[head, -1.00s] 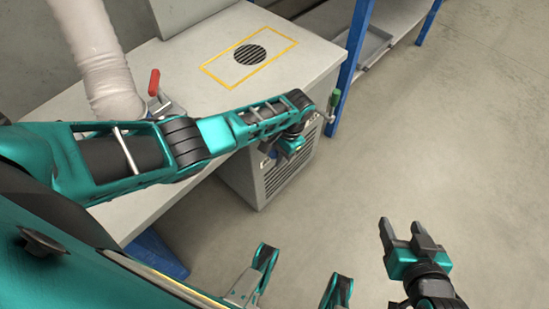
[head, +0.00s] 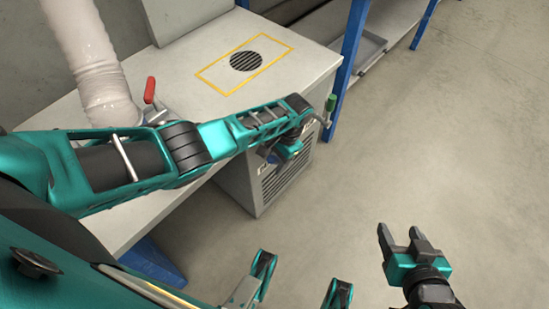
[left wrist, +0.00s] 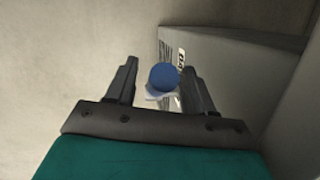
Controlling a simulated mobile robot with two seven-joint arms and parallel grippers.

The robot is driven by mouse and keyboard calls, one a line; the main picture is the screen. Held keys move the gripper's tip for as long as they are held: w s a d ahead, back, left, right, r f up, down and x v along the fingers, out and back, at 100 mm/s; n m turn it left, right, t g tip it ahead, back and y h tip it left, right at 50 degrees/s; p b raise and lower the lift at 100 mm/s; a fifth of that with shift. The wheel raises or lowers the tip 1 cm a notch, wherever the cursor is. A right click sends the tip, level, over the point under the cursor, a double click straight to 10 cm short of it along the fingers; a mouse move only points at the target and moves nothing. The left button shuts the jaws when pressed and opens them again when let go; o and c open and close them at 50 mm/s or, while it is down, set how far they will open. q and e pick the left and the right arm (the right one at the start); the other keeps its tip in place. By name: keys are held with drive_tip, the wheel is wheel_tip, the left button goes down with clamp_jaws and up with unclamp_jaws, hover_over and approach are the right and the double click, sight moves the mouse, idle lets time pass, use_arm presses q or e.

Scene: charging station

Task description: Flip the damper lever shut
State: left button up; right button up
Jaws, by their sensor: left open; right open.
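A lever with a red grip (head: 150,90) stands roughly upright on a grey metal fitting beside the pale duct hose (head: 92,60); my left arm hides the base. A second, green-gripped lever (head: 330,104) stands at the cabinet's right edge, just beyond my left wrist. My left gripper (head: 268,153) is in front of the cabinet, partly hidden by its own arm. In the left wrist view, its open fingers (left wrist: 160,85) appear on either side of a round blue knob (left wrist: 163,77), apart from it. My right gripper (head: 402,236) is open and empty over the floor.
The grey cabinet (head: 205,105) has a yellow-framed round grille (head: 246,61) on top and a vented front (head: 278,180). A blue-legged shelf (head: 349,62) stands behind its right side. Open floor (head: 470,150) lies to the right.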

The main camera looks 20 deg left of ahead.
use_arm(q)
drive_tip(key=p+v, duration=0.5)
drive_tip(key=v, duration=0.8)
drive_tip(key=shift+c, duration=0.3)
